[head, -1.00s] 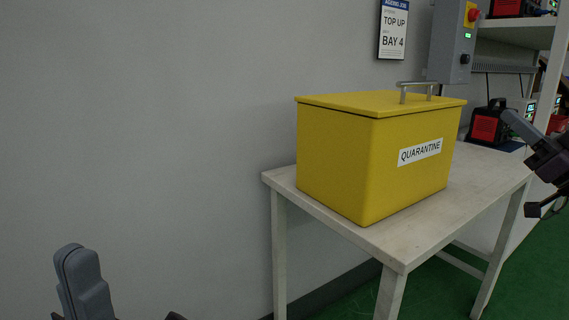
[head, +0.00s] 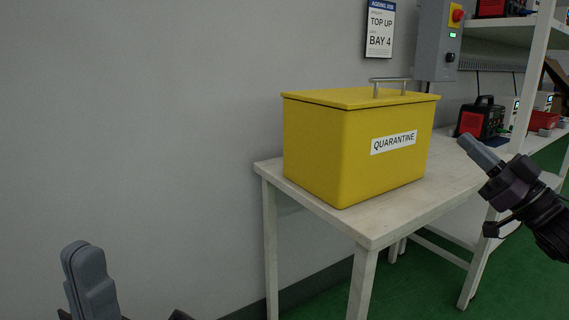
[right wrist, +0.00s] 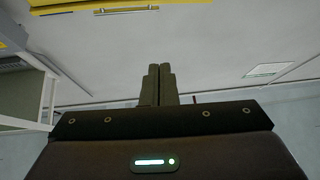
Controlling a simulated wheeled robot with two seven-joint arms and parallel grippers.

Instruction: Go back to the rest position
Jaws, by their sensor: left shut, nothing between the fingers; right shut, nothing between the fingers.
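My left gripper (head: 88,280) shows at the bottom left of the head view. Its fingers are together, empty, in front of the bare wall. My right gripper (head: 480,153) comes in from the right edge of the head view, in front of the table and shelving, right of the yellow box. Its fingers are shut with nothing between them. In the right wrist view the two fingers of my right gripper (right wrist: 158,85) stand side by side, touching, with nothing held.
A yellow lidded box (head: 330,155) labelled QUARANTINE stands on a pale table (head: 375,225) in mid-view. Behind it are a grey control box (head: 437,45) with a red button and a red-black unit (head: 480,118). Green floor (head: 430,285) shows at lower right.

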